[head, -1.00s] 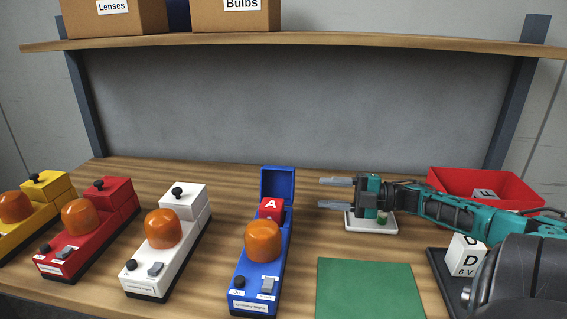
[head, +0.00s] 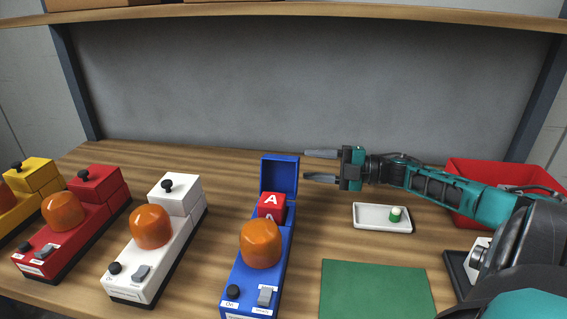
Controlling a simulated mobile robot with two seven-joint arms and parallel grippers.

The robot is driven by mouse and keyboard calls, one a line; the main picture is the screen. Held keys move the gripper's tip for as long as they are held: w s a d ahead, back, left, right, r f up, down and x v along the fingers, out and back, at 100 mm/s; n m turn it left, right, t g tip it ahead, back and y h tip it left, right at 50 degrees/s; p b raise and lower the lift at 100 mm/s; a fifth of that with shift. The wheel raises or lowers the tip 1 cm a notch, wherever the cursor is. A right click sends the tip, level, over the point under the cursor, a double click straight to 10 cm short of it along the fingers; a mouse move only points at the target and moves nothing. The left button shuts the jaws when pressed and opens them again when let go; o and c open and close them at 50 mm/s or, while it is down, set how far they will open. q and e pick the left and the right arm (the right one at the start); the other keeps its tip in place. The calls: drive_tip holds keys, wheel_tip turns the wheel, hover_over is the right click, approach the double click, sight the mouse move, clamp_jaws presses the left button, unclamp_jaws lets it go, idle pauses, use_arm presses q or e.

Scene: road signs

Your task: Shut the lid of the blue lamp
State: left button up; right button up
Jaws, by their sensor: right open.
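The blue lamp (head: 240,283) stands on the bench with an orange dome (head: 261,243) and switches at its near end. Its lid (head: 280,176) stands upright and open at the far end. A red block marked A (head: 271,206) sits in the lamp's compartment in front of the lid. My right gripper (head: 304,165) is open and empty, its fingers pointing left. Its fingertips are at the right side of the raised lid; whether they touch it I cannot tell. My left gripper is out of view.
White (head: 178,240), red (head: 90,226) and yellow lamps (head: 44,178) stand to the left with lids shut. A white tray (head: 370,222) holding a small green-and-white piece, a green mat (head: 376,290) and a red bin (head: 460,178) lie to the right.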

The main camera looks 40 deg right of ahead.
sight(281, 175)
drive_tip(key=shift+x, duration=3.9)
drive_tip(key=shift+c, duration=0.3)
clamp_jaws()
